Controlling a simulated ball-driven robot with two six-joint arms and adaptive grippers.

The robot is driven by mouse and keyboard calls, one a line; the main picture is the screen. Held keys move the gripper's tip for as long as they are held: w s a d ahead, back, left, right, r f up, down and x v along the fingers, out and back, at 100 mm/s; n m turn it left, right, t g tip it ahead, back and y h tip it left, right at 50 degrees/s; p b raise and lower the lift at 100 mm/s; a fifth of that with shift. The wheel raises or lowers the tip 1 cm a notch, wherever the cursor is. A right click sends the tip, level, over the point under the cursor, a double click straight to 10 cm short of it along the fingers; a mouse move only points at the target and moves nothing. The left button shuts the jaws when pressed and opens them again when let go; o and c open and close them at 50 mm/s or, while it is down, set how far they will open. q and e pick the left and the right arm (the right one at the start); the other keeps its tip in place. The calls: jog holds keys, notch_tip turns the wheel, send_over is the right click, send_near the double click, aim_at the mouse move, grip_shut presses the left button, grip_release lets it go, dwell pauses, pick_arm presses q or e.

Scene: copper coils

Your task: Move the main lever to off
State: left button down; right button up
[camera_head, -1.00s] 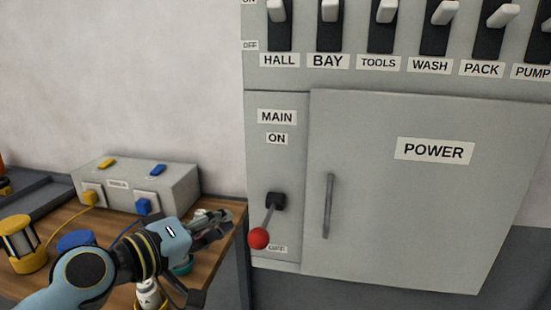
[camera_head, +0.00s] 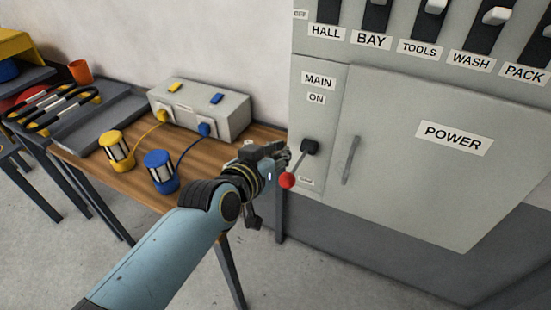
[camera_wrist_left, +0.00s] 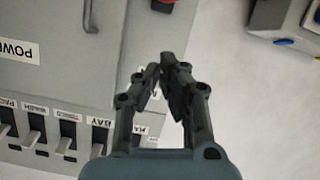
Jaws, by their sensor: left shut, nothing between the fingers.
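The main lever is a black pivot with a rod and a red ball (camera_head: 287,181) at its end, on the narrow panel under the MAIN and ON labels. The rod slants down and left, its ball low near the small lower label. My left gripper (camera_head: 284,153) is shut and empty, just left of the pivot and above the ball; whether it touches the lever cannot be told. In the left wrist view the closed fingers (camera_wrist_left: 164,70) face the panel, and part of the red ball (camera_wrist_left: 185,6) shows at the top edge. My right gripper is out of view.
The grey POWER door (camera_head: 440,190) with its vertical handle (camera_head: 350,160) is right of the lever. A row of switches runs above. A wooden bench (camera_head: 140,178) at left holds a grey box (camera_head: 200,108) and blue (camera_head: 160,172) and yellow-capped (camera_head: 117,150) items.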

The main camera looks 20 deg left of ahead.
pick_arm(q)
jog(key=b, duration=0.3)
send_over(299, 162)
jog(key=s+a, duration=0.1)
jog(key=s, duration=0.2)
notch_tip(299, 162, down, 3)
jog(key=shift+s+d+f+b, duration=0.15)
jog(key=shift+s+f+b, duration=0.05)
jog(key=shift+f+b, duration=0.55)
jog(key=shift+s+d+f+b, duration=0.15)
jog(key=shift+f+b, duration=0.5)
jog(key=shift+b, duration=0.1)
